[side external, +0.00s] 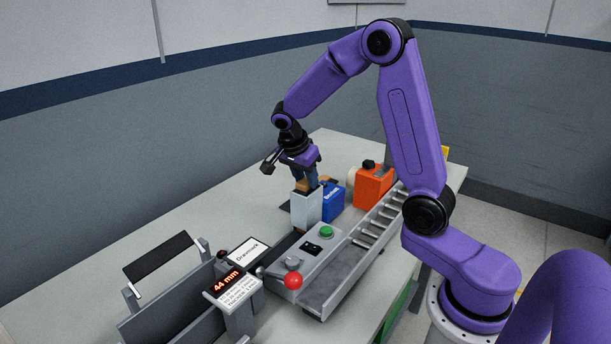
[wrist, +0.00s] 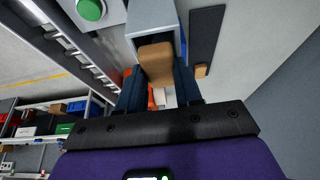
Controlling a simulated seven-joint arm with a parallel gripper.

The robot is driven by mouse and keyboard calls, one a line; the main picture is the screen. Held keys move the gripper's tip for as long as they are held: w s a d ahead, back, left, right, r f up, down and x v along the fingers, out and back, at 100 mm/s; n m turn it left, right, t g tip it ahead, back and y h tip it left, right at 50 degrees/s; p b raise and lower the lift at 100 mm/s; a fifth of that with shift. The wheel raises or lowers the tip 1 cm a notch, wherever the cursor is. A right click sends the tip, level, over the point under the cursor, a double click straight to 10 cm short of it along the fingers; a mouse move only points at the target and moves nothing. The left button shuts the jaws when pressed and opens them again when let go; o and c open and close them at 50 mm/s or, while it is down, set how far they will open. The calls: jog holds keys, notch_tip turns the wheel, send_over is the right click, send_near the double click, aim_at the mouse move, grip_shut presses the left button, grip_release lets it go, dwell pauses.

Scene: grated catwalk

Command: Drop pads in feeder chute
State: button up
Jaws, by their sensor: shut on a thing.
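My gripper (side external: 306,178) points down over the feeder chute (side external: 306,211), a pale grey upright box on the table. Its fingers, seen in the wrist view (wrist: 158,82), are shut on a tan pad (wrist: 155,62). The pad also shows between the fingers in the side view (side external: 303,187). It is at the top of the chute (wrist: 151,17); I cannot tell whether its lower end is inside the opening. Another small tan pad (wrist: 201,71) lies by the end of a dark strip (wrist: 206,36) on the table.
A blue box (side external: 333,202) and an orange box (side external: 374,188) stand behind the chute. A control panel with a green button (side external: 326,231) and red knob (side external: 293,281) is in front, beside a roller conveyor (side external: 376,228). A 44 mm display (side external: 226,281) stands front left.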

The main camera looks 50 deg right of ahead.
dwell(0.4)
jog(key=o, duration=1.6)
jog(key=shift+c, duration=0.2)
jog(key=shift+r, duration=0.1)
jog(key=shift+r, duration=2.95)
